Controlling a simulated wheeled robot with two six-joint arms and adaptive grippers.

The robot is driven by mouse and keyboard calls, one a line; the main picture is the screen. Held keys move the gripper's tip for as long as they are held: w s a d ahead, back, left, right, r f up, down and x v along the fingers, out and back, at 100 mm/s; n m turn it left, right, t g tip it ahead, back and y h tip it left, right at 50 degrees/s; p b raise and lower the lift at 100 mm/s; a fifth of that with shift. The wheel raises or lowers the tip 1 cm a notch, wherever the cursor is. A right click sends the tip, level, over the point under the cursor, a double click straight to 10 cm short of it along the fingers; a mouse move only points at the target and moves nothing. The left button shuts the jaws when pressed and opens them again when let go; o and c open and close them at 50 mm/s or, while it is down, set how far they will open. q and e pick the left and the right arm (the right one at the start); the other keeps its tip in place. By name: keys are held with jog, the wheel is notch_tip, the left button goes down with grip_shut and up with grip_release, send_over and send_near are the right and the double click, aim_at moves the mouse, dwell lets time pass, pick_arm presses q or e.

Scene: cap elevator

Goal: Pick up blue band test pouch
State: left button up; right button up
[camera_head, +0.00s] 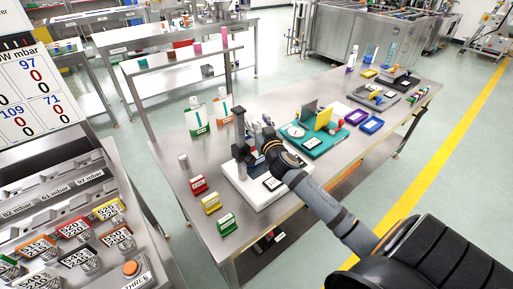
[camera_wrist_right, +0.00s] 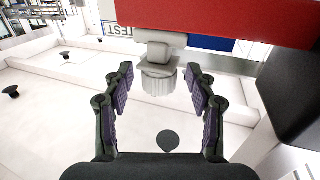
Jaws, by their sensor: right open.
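In the right wrist view, a blue patch (camera_wrist_right: 212,43) shows just under a wide red block, beyond the fingers. It may be the blue band of the test pouch, but most of that thing is hidden. A white face with the word TEST (camera_wrist_right: 118,29) shows to its left. My right gripper (camera_wrist_right: 160,92) is open with nothing between its pads, and a grey knob-like part stands just beyond the fingertips. In the head view my right gripper (camera_head: 262,133) is over the white-based device, beside its dark column. My left gripper is not in view.
The white-based device (camera_head: 244,190) stands on the steel table (camera_head: 185,228). Red, yellow and green boxes (camera_head: 212,203) line the table's left side. A teal tray (camera_head: 322,146) lies right of the arm.

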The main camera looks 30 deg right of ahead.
jog(key=shift+s, duration=0.1)
jog(key=shift+c, duration=1.2)
grip_shut()
jog(key=shift+r, duration=0.1)
notch_tip(320, 180, up, 18)
